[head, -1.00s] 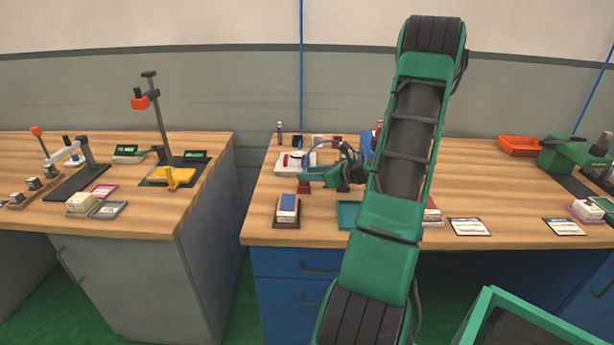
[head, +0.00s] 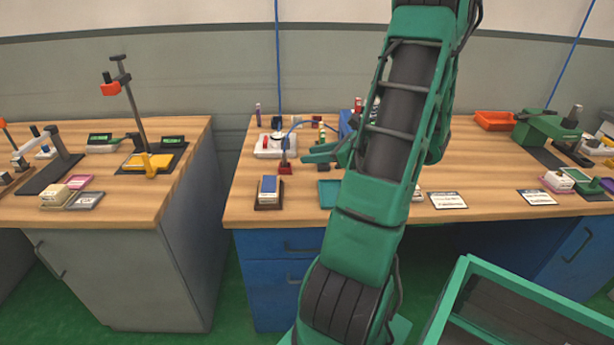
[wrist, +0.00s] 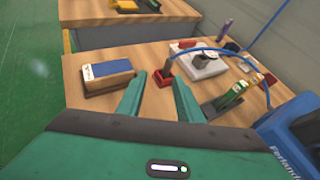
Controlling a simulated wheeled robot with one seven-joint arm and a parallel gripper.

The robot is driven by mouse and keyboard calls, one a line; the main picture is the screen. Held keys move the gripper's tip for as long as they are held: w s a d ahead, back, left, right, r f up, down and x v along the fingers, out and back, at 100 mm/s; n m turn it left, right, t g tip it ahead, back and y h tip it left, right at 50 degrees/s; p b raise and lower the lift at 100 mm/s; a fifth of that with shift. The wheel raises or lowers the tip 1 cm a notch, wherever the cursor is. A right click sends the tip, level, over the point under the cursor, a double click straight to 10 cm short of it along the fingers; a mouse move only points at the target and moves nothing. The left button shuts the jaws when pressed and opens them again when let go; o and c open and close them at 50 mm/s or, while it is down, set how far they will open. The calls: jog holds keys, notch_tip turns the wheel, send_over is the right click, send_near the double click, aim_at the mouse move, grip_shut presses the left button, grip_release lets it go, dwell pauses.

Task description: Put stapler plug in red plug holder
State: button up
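The red plug holder (head: 285,169) stands on the wooden worktop, left of my gripper (head: 318,153). The dark stapler plug (head: 284,152) stands upright in the holder, with a blue cable running from its top. In the wrist view the red holder (wrist: 164,80) and the plug (wrist: 167,66) lie beyond and between my fingertips. My gripper (wrist: 158,88) is open, with its green fingers spread and nothing between them. It is apart from the plug. How deep the plug sits in the holder is too small to tell.
A blue-topped block (head: 269,185) lies in front of the holder. A white device (head: 268,146) stands behind it. A teal tray (head: 329,192) lies to the right, partly behind my arm. A large blue object (wrist: 290,135) is close right of my gripper.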

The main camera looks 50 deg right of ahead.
jog(key=s+a+n+g+y, duration=0.1)
jog(key=s+a+n+g, duration=0.1)
jog(key=a+n+g, duration=1)
jog(key=s+a+r+n+h, duration=0.1)
jog(key=s+a+r+n, duration=0.1)
jog(key=s+a+n, duration=0.4)
jog(key=s+a+r+n+h, duration=0.1)
jog(key=s+a+r+n, duration=0.2)
jog(key=s+a+n, duration=0.3)
jog(key=s+n, duration=0.3)
jog(key=shift+a+g, duration=0.35)
jog(key=shift+g, duration=0.05)
jog(key=shift+r, duration=0.1)
